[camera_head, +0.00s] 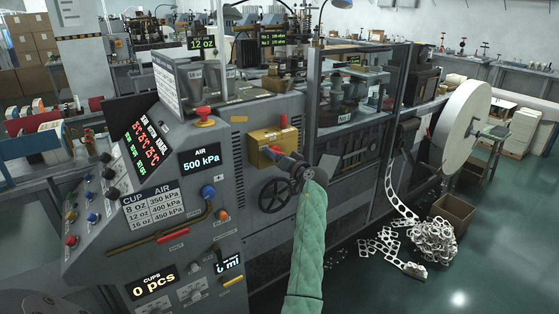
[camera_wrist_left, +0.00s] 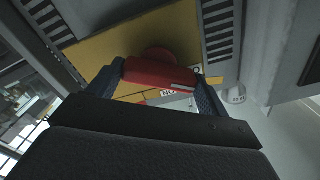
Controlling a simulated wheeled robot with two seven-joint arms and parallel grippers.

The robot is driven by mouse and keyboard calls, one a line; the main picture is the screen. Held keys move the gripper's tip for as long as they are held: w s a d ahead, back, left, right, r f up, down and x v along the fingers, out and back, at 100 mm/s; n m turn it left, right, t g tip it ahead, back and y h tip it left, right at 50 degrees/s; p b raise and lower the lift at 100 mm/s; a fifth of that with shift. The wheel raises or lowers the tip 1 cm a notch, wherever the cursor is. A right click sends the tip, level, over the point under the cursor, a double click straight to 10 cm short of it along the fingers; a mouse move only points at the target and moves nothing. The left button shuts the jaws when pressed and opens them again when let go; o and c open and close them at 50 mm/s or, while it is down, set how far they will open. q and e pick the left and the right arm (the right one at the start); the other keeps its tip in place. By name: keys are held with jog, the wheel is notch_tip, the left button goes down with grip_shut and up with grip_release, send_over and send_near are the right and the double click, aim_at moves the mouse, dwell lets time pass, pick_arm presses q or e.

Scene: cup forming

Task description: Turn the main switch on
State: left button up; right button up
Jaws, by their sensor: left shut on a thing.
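The main switch is a yellow box (camera_head: 268,137) on the front of the grey machine, with a red handle (camera_wrist_left: 160,76). In the left wrist view the yellow plate (camera_wrist_left: 115,48) lies behind the handle, with a small white label partly covered. My left gripper (camera_head: 281,156) reaches the lower right of the yellow box on its green-sleeved arm. The left wrist view shows its two dark fingers (camera_wrist_left: 160,84) at either end of the red handle, shut on it. The gripper hides part of the switch in the head view. My right gripper is out of view.
A black handwheel (camera_head: 274,195) sits just below the switch. A control panel with buttons and lit displays (camera_head: 200,160) is to the left. A glazed forming section (camera_head: 345,115) and a large white paper roll (camera_head: 462,125) are to the right. The green floor at the right is partly clear.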

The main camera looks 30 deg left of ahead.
pick_arm(q)
jog(key=shift+w+d+m+p, duration=0.1)
jog(key=shift+m+p, duration=1.9)
jog(key=shift+m, duration=4)
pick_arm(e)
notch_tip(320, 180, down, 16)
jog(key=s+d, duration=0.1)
pick_arm(q)
jog(key=o, duration=1)
jog(key=b+v, duration=0.2)
jog(key=v, duration=0.5)
jog(key=shift+d+b, duration=0.35)
jog(key=shift+b, duration=0.05)
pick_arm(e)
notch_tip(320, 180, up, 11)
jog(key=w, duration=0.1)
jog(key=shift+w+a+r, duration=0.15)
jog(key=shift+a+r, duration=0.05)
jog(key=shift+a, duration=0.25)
